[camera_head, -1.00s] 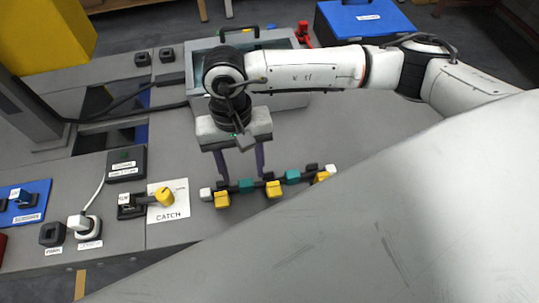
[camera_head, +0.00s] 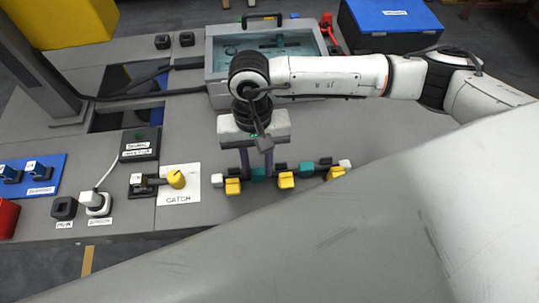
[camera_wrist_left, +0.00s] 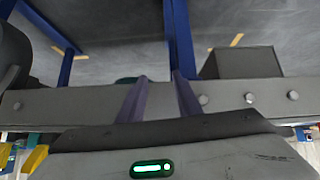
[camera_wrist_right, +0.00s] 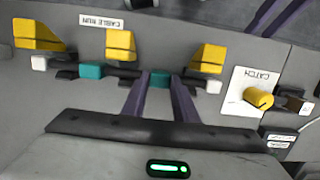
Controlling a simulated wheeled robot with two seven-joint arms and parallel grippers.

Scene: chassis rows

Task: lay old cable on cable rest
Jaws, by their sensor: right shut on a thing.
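The old cable, a jointed strip of black and teal pieces (camera_head: 305,167) with white ends, lies along a row of yellow clips (camera_head: 285,180) on the grey bench. My right gripper (camera_head: 257,170) reaches down to it. In the right wrist view its fingers (camera_wrist_right: 160,78) are shut on a teal piece of the cable (camera_wrist_right: 90,71) between two yellow clips. I cannot tell whether the cable is lifted at all. My left gripper shows in the left wrist view (camera_wrist_left: 161,77), fingers apart with nothing between them. I cannot pick out the cable rest.
A CATCH plate (camera_head: 181,192) with a yellow knob is left of the clips. A grey glass-topped case (camera_head: 212,80) stands behind the right gripper, a blue box (camera_head: 390,22) at back right. A grey surface blocks the head view's lower right.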

